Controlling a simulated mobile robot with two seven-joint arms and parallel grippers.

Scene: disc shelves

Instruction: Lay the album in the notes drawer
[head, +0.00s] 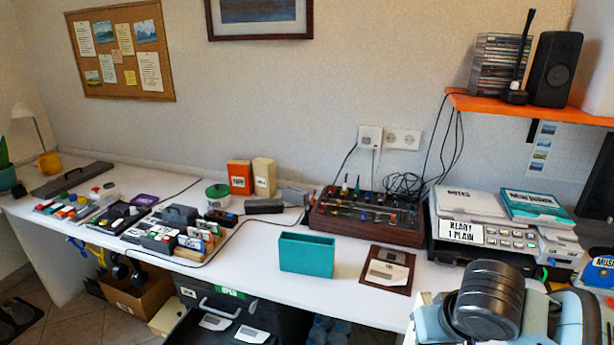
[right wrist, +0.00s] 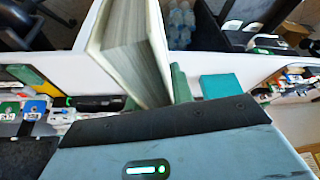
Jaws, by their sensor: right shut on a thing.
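The album (right wrist: 135,50) is a thick, pale block with its page edges showing in the right wrist view. My right gripper (right wrist: 156,92) is shut on it, with a green finger on either side. In the head view my right arm is at the lower right, and its fingers are hard to make out. An open dark drawer (head: 216,300) under the desk holds white-labelled flat disks (head: 215,322). It has a green label, and I cannot read whether it is the notes drawer. My left gripper is in neither view.
Clear bottles (head: 328,330) stand below the desk, right of the drawer.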

